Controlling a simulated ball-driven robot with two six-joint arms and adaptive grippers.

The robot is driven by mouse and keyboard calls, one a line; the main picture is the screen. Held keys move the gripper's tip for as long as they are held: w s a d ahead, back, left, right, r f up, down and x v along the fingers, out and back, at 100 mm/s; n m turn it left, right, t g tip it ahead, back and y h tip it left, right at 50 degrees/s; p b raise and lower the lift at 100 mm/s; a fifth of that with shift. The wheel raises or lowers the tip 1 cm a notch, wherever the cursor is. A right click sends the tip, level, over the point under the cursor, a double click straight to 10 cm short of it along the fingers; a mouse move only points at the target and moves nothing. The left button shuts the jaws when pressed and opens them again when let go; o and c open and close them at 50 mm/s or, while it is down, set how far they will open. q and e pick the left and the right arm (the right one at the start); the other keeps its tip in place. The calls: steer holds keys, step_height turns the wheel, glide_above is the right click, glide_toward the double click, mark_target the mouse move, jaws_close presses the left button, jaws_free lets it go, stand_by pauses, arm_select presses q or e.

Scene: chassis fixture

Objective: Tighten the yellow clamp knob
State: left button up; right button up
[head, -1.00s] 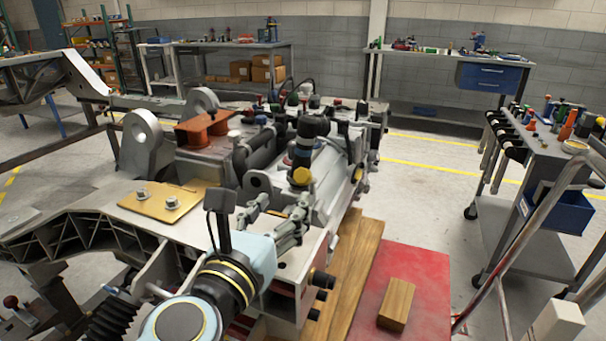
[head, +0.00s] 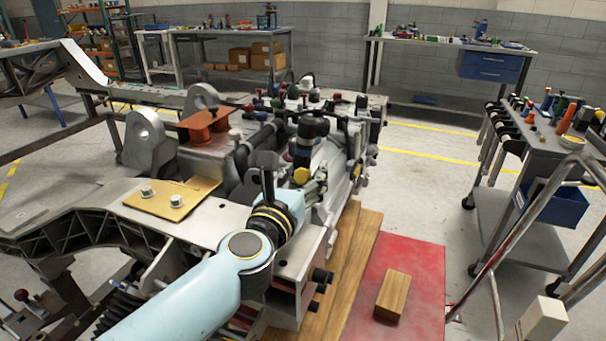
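The yellow clamp knob (head: 301,175) shows in the head view on the chassis fixture (head: 210,225), just below a dark upright cylinder. My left arm comes in from the lower left, with its wrist over the front of the fixture. My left gripper (head: 311,188) is beyond the wrist, close beside the knob at its lower right. The wrist hides much of the gripper, so I cannot tell whether the fingers touch the knob or how far apart they are. My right gripper is out of view.
A yellow plate with two bolts (head: 173,199) lies left of my wrist. An orange-brown block (head: 203,128) and grey lugs stand behind it. A wooden block (head: 392,296) lies on a red mat (head: 425,272) at right. A tool cart (head: 545,150) stands far right.

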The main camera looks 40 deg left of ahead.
arm_select(q)
jaws_close()
steer(key=shift+m+h, duration=0.3)
steer(key=shift+m, duration=0.2)
